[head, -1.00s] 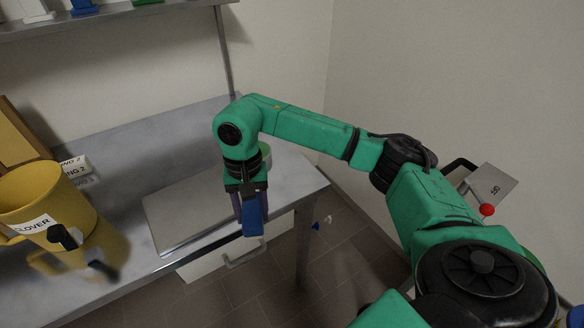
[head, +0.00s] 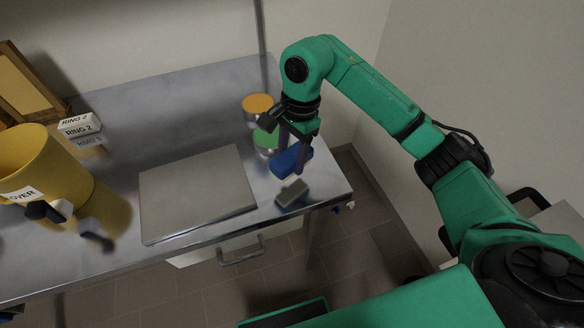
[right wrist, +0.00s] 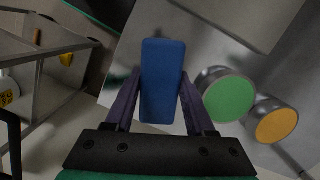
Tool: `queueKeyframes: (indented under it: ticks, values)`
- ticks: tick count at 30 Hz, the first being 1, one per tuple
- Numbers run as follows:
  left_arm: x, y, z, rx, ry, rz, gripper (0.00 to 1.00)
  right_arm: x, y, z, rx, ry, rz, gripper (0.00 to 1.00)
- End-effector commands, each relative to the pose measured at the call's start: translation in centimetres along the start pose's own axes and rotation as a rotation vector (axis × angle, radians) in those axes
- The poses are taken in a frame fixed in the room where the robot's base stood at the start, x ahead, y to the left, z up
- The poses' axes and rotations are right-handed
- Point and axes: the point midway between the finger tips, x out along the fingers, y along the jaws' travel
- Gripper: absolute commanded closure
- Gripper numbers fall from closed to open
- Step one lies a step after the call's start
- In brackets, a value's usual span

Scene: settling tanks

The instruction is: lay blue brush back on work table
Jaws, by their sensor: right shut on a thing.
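The blue brush (head: 290,162) is in my right gripper (head: 300,155), above the right end of the grey metal work table (head: 200,110). In the right wrist view the blue brush (right wrist: 162,80) lies lengthwise between the two dark fingers of my right gripper (right wrist: 160,100). In the head view a grey-brown block shape (head: 292,193) shows just below the brush at the table's front right. I cannot tell whether it is a reflection of the brush's underside. The brush appears apart from the tabletop. My left gripper is out of view.
A green-topped tin (head: 266,140) and an orange-topped tin (head: 257,105) stand close behind the brush. A flat grey plate (head: 195,190) lies left of it. A yellow bucket (head: 45,170) and a RING 2 box (head: 78,125) are farther left. The table's right edge is near.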

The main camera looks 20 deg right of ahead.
Motion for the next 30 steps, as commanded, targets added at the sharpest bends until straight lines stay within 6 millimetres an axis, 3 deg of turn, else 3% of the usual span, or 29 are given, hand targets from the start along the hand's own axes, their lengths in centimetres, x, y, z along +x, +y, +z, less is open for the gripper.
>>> queueKeyframes:
  ticks: [4,9,19,20,21,22,30]
  values:
    - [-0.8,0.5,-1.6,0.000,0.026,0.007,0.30,2.2,0.0,-0.3,0.000,-0.001,0.002,0.97]
    - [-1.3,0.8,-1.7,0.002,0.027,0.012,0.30,4.9,0.0,-0.7,-0.001,-0.001,-0.001,0.97]
    - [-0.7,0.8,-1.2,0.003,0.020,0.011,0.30,5.6,-0.1,-0.9,-0.003,0.000,-0.003,0.97]
    - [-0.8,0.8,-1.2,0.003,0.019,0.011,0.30,5.5,-0.1,-0.8,-0.002,0.000,-0.003,0.38]
    - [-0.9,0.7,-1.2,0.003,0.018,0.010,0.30,5.4,-0.1,-0.8,-0.002,0.000,-0.003,0.23]
    - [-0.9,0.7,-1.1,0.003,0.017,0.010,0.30,5.4,-0.1,-0.8,-0.002,0.000,-0.003,0.16]
    - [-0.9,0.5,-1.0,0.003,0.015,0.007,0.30,5.3,-0.1,-0.8,-0.002,0.000,-0.002,0.16]
